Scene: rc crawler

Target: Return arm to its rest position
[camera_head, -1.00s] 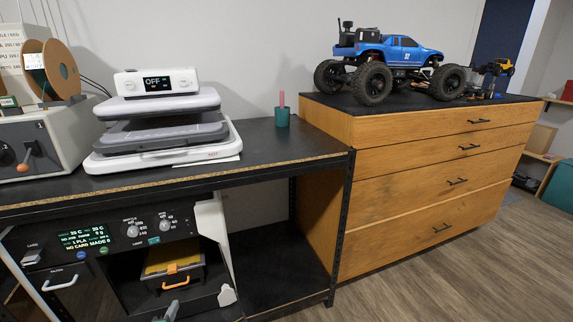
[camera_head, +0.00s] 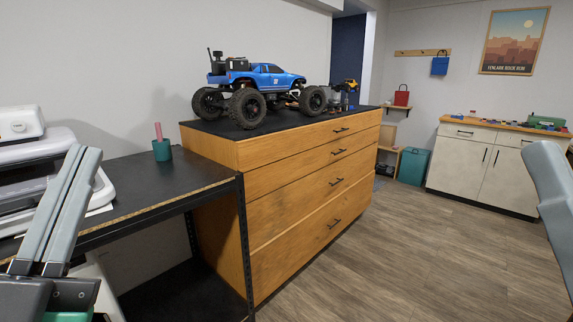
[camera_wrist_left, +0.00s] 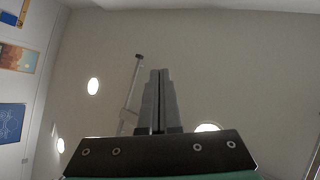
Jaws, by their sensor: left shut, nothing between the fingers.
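My left gripper (camera_head: 84,150) stands at the lower left of the head view. Its two long grey fingers point up and lie together, shut and empty. They show in front of the white press (camera_head: 20,160), clear of any visible grasped object. In the left wrist view my left gripper (camera_wrist_left: 160,74) also has its fingers together, against a plain pale ceiling with round lights.
A black-topped bench (camera_head: 130,185) holds a green cup (camera_head: 162,150). Beside it a wooden drawer cabinet (camera_head: 290,170) carries a blue crawler truck (camera_head: 262,78). A white cabinet (camera_head: 475,170) stands at the back right. The wooden floor (camera_head: 400,260) between is clear.

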